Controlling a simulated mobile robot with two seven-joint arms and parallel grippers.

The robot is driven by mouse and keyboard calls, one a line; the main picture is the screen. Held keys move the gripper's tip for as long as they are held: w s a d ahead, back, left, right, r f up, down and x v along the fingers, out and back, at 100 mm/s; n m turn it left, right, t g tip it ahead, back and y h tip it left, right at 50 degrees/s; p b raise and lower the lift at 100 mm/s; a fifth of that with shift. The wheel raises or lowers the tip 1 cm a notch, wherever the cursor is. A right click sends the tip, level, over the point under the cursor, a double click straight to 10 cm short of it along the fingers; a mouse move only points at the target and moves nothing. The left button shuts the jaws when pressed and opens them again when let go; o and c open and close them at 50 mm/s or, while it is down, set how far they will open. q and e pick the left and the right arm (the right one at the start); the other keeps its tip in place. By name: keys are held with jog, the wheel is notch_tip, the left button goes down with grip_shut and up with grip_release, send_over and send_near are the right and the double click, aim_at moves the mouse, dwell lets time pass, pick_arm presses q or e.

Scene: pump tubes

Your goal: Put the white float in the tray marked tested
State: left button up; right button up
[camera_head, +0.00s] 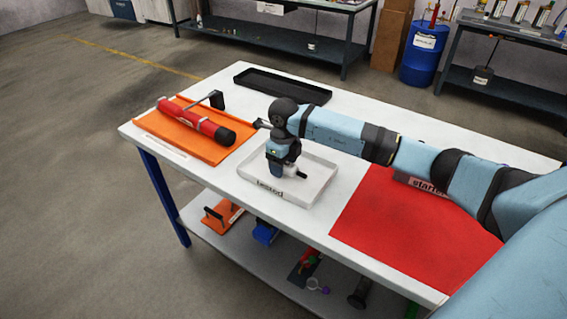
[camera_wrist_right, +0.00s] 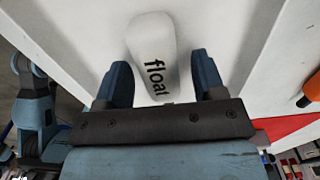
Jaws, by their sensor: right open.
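The white float (camera_wrist_right: 150,42), with "float" printed in black, lies on a pale surface in the right wrist view. My right gripper (camera_wrist_right: 165,75) is open, with one finger on each side of the float's near end. In the head view the white tray marked "tested" (camera_head: 316,191) stands on the table, and my right gripper (camera_head: 277,172) points down over it. The float appears to lie in this tray, but my gripper mostly hides it in the head view. My left gripper does not show.
A red and black cylinder (camera_head: 194,121) lies on an orange tray (camera_head: 219,152) at the left. A long black tray (camera_head: 283,87) is at the back. A red mat (camera_head: 386,222) covers the table's right part. The white table (camera_head: 230,160) is bare between them.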

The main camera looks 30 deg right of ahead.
notch_tip(320, 180, up, 12)
jog(key=shift+p, duration=0.4)
dwell(0.4)
